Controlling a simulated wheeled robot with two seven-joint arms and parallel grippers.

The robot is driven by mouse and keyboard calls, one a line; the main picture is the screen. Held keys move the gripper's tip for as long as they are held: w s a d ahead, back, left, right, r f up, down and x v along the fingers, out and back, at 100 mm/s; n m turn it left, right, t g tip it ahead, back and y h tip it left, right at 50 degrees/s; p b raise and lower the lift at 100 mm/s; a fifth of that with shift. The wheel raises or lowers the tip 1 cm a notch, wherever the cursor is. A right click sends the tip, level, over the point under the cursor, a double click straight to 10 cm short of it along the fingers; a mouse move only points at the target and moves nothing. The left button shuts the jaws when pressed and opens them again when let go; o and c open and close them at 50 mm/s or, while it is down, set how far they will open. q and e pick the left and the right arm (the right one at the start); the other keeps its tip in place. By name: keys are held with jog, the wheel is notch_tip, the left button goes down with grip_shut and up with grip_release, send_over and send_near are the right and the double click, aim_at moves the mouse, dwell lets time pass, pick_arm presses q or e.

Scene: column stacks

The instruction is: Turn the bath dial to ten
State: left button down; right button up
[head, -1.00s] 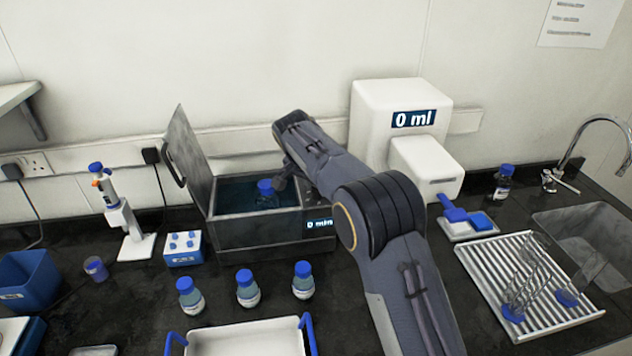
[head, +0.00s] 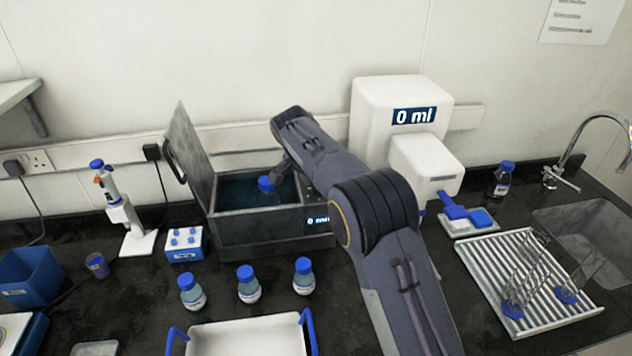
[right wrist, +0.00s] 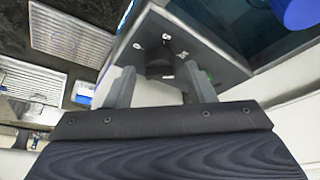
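The grey water bath (head: 262,234) stands with its lid (head: 190,150) open, and its display (head: 318,220) reads 0 min. A blue-capped bottle (head: 265,184) is in the water. My right arm reaches over the bath's right side and hides its dial in the head view. In the right wrist view the dark dial (right wrist: 160,66) shows on a panel with number marks around it. My right gripper (right wrist: 159,72) is open, with one finger on each side of the dial; I cannot tell whether they touch it. My left gripper is not in view.
Several blue-capped bottles (head: 248,284) stand in front of the bath, behind a white tray (head: 250,338) with blue handles. A white dispenser (head: 400,130) reading 0 ml stands right of the arm. A drying rack (head: 528,285) and sink lie farther right.

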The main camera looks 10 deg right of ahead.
aim_at(309, 200)
jog(key=b+v, duration=0.1)
jog(key=v, duration=0.6)
jog(key=shift+s+r, duration=0.15)
jog(key=shift+r, duration=0.2)
jog(key=shift+a, duration=0.15)
